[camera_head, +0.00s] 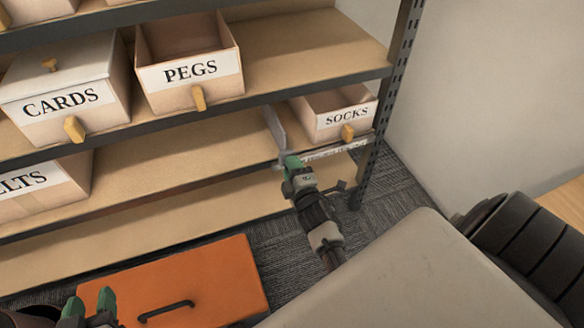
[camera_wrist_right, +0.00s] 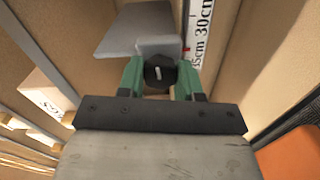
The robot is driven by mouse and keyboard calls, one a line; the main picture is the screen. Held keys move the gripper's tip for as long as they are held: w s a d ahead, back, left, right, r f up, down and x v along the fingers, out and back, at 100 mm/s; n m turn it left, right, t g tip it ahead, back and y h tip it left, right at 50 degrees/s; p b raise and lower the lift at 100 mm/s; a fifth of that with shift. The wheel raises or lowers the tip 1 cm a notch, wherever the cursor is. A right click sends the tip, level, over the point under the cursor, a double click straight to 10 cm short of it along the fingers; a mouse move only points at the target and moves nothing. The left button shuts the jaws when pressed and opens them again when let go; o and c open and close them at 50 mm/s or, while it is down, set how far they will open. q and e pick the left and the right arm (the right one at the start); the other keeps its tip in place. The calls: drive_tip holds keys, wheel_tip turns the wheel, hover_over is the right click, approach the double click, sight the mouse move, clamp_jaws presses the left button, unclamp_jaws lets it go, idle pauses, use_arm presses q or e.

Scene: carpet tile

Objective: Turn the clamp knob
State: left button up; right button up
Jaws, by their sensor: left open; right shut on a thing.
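The clamp knob (camera_wrist_right: 160,73) is round and dark with a pale mark on its face. In the right wrist view it sits between the two green fingers of my right gripper (camera_wrist_right: 160,80), which is shut on it. A grey clamp body and plate (camera_wrist_right: 135,32) lie just beyond the knob. In the head view my right gripper (camera_head: 288,162) is at the front edge of the middle shelf, and the knob is hidden there. The grey plate (camera_head: 275,130) stands upright on that shelf. My left gripper (camera_head: 88,302) is open and empty at the bottom left.
A ruler strip (camera_head: 335,149) runs along the shelf edge. A SOCKS box (camera_head: 325,117) stands right of the plate. PEGS (camera_head: 190,75) and CARDS (camera_head: 65,100) boxes are above. An orange case (camera_head: 215,275) with a black handle is low in front. A dark upright post (camera_head: 385,100) bounds the right.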

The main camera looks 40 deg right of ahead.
use_arm(q)
drive_tip(key=shift+r, duration=0.1)
use_arm(e)
drive_tip(key=shift+n, duration=0.5)
drive_tip(key=o, duration=0.9)
